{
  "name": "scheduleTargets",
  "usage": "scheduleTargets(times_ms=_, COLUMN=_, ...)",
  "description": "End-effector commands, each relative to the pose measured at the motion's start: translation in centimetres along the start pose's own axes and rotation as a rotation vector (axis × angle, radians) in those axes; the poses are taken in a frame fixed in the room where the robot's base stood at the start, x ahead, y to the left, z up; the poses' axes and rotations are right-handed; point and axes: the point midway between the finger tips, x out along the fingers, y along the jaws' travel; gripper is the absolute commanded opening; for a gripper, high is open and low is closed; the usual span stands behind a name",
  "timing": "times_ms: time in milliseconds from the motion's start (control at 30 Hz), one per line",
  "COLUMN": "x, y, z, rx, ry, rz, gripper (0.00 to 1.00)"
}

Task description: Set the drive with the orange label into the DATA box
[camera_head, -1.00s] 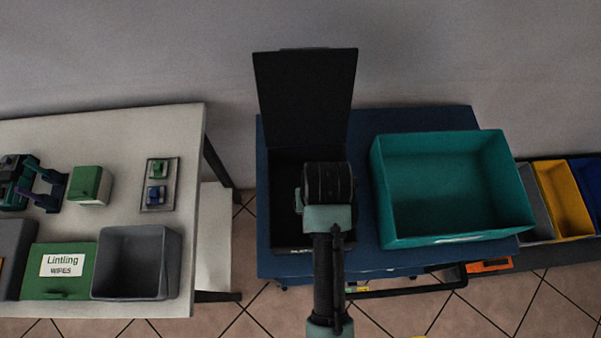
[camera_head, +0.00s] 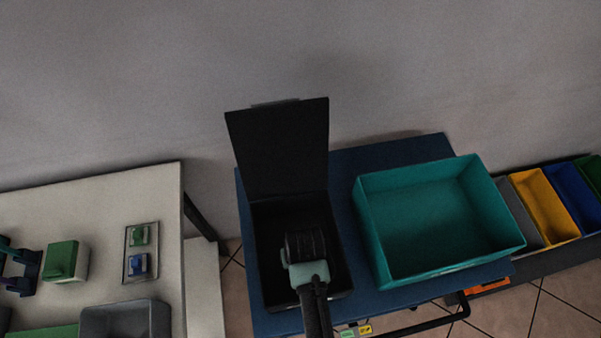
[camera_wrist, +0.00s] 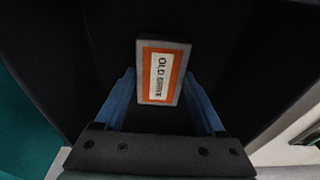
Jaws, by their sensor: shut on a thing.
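In the wrist view, the drive (camera_wrist: 162,72) is a grey block with an orange label and a white patch that seems to read OLD DRIVE. My gripper (camera_wrist: 162,84) has its blue fingers on both sides of the drive and is shut on it. In the head view, a black box (camera_head: 268,228) stands on the blue table with its lid (camera_head: 278,150) raised. My wrist and arm are over the box's opening and hide the fingers and the drive there. No DATA marking is readable. Dark walls surround the drive in the wrist view.
A teal bin (camera_head: 372,240) stands close on the box's right on the blue table (camera_head: 385,155). A pale table (camera_head: 100,210) with a small two-slot tray (camera_head: 141,252) and a green block (camera_head: 62,261) is at left. Coloured bins (camera_head: 545,205) stand at far right.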

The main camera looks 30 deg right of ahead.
Motion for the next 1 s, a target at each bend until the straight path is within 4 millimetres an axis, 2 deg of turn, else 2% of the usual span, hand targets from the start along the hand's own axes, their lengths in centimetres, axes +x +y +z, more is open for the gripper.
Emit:
scheduleTargets(times_ms=333, x=0.3, y=0.0, z=0.0, rx=0.0, ry=0.001, rz=0.0, gripper=0.11)
scheduleTargets(times_ms=367, x=0.4, y=0.0, z=0.0, rx=0.0, ry=0.001, rz=0.0, gripper=0.73)
scheduleTargets(times_ms=500, x=0.3, y=0.0, z=0.0, rx=0.0, ry=0.001, rz=0.0, gripper=0.99)
scheduleTargets(times_ms=767, x=0.1, y=0.0, z=0.0, rx=0.0, ry=0.001, rz=0.0, gripper=1.0)
scheduleTargets(times_ms=867, x=-0.5, y=0.0, z=-0.1, rx=0.0, ry=0.003, rz=0.0, gripper=1.0)
scheduleTargets(times_ms=1000, x=-2.4, y=0.0, z=-0.1, rx=0.0, ry=0.003, rz=0.0, gripper=1.0)
